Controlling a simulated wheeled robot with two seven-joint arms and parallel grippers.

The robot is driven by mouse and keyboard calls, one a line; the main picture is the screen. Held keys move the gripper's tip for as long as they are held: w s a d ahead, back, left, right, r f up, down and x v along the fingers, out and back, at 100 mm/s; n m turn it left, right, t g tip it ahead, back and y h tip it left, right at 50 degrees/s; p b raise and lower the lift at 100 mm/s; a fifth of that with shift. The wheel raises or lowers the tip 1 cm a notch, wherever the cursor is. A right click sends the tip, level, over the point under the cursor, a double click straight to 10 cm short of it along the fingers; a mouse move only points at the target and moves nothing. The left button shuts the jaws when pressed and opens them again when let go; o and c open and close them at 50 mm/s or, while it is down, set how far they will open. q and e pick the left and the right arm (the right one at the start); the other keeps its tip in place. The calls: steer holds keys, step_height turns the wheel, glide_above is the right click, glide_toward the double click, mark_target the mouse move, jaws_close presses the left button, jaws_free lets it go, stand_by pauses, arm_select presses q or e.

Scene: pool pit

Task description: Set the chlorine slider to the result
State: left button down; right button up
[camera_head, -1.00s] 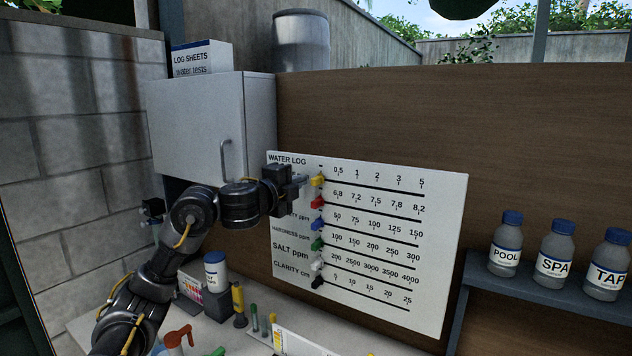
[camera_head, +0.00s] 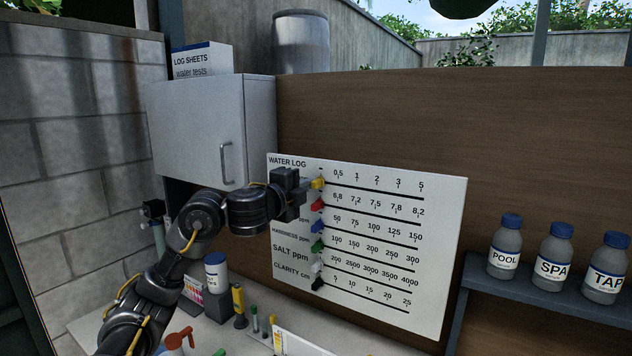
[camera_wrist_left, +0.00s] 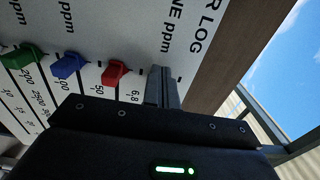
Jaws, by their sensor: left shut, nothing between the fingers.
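The WATER LOG board (camera_head: 440,260) hangs on the brown panel with rows of printed scales. The yellow slider (camera_head: 318,183) sits at the left end of the top row, before 0.5. The red (camera_head: 317,204), blue (camera_head: 317,226) and green (camera_head: 317,246) sliders sit below it, also at their left ends. My left gripper (camera_head: 308,185) is shut and empty, its tips just left of the yellow slider; I cannot tell if they touch. In the left wrist view the fingers (camera_wrist_left: 162,85) point at the board beside the red slider (camera_wrist_left: 115,72); the yellow slider is hidden there. My right gripper is out of view.
A grey cabinet (camera_head: 200,130) stands to the left above my arm. Bottles labelled POOL (camera_head: 505,245), SPA (camera_head: 554,255) and TAP (camera_head: 607,268) stand on a shelf at right. Test items crowd the counter (camera_head: 250,335) below. The space before the board's right half is clear.

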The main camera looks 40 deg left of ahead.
arm_select(q)
steer(key=shift+w+d+p, duration=0.15)
steer(key=shift+d+p, duration=0.45)
steer(key=shift+d, duration=0.95)
steer(key=shift+w+d+p, duration=0.15)
steer(key=shift+d+p, duration=0.45)
steer(key=shift+d, duration=0.9)
steer(key=shift+w+d+p, duration=0.2)
steer(key=shift+d+p, duration=0.15)
steer(key=shift+d, duration=1.1)
steer(key=shift+s+a, duration=0.1)
steer(key=shift+a, duration=0.75)
steer(key=shift+s+d+r+p, duration=0.15)
steer(key=shift+s+p, duration=0.5)
steer(key=shift+s+d, duration=0.15)
steer(key=shift+s, duration=1.3)
steer(key=shift+s+d, duration=0.15)
steer(key=shift+s, duration=1.3)
steer(key=shift+f, duration=0.25)
